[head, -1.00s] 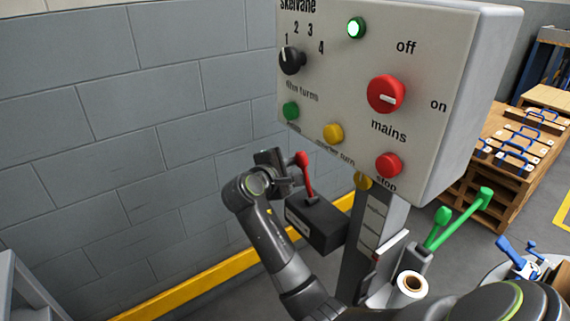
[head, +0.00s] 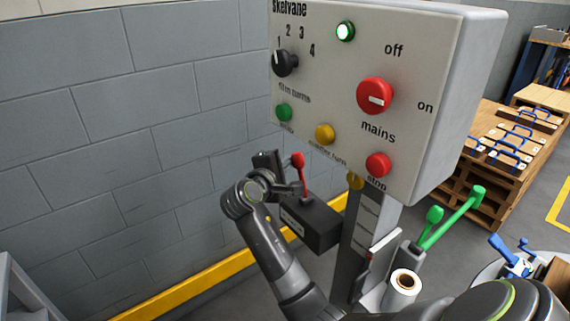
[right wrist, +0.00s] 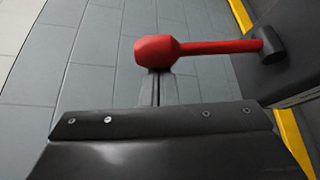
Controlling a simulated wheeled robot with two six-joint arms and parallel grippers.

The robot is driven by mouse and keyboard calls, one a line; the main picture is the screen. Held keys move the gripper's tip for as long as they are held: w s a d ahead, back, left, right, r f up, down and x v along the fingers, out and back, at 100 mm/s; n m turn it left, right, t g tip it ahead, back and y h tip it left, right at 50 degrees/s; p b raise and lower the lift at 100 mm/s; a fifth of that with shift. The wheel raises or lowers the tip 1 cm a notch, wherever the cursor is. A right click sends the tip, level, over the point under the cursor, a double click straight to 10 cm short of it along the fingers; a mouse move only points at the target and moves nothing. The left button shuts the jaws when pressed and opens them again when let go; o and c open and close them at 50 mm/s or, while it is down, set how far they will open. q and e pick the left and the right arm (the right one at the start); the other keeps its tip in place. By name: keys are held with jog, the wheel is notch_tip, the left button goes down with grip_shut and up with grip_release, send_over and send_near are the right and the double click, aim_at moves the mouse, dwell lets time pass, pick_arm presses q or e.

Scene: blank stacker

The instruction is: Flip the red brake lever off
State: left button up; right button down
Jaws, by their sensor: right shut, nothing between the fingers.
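The red brake lever (head: 299,175) stands up, leaning slightly left, from a black box (head: 322,228) on the machine's column. In the right wrist view the lever (right wrist: 205,47) lies across the picture, its thick knob at the left and its black pivot at the right. My right gripper (head: 296,190) is shut and empty, close beside the lever on its left. In the right wrist view its shut fingers (right wrist: 156,88) point at the knob and overlap its lower edge; I cannot tell whether they touch. My left gripper is not in view.
The control panel (head: 400,150) hangs just above, with a red mains knob (head: 375,96) and a lit green lamp (head: 345,31). Green levers (head: 450,222) and a white roll (head: 405,283) stand to the right. A block wall (head: 130,150) is behind, with clear floor before it.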

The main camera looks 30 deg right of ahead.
aim_at(296, 163)
jog(key=s+m, duration=0.1)
jog(key=s+m+t, duration=0.1)
jog(key=s, duration=0.1)
jog(key=shift+d+r+h, duration=0.1)
jog(key=shift+r+h, duration=0.3)
pick_arm(q)
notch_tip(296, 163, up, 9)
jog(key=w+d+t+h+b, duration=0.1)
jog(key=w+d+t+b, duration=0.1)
jog(key=b, duration=0.4)
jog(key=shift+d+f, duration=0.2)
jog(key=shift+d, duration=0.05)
pick_arm(e)
jog(key=shift+s+d+m+t+h, duration=0.2)
jog(key=shift+s+m+h, duration=0.5)
jog(key=shift+s+m, duration=0.75)
jog(key=shift+s+d+m+t+h, duration=0.1)
jog(key=shift+s+m+t+h, duration=0.2)
jog(key=shift+s+m+h, duration=0.8)
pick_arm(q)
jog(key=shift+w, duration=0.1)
pick_arm(e)
jog(key=shift+s+m+y, duration=0.15)
jog(key=shift+m+y, duration=0.25)
jog(key=shift+m, duration=0.15)
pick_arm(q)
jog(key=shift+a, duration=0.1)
pick_arm(e)
jog(key=shift+a+f, duration=0.15)
jog(key=shift+f, duration=0.05)
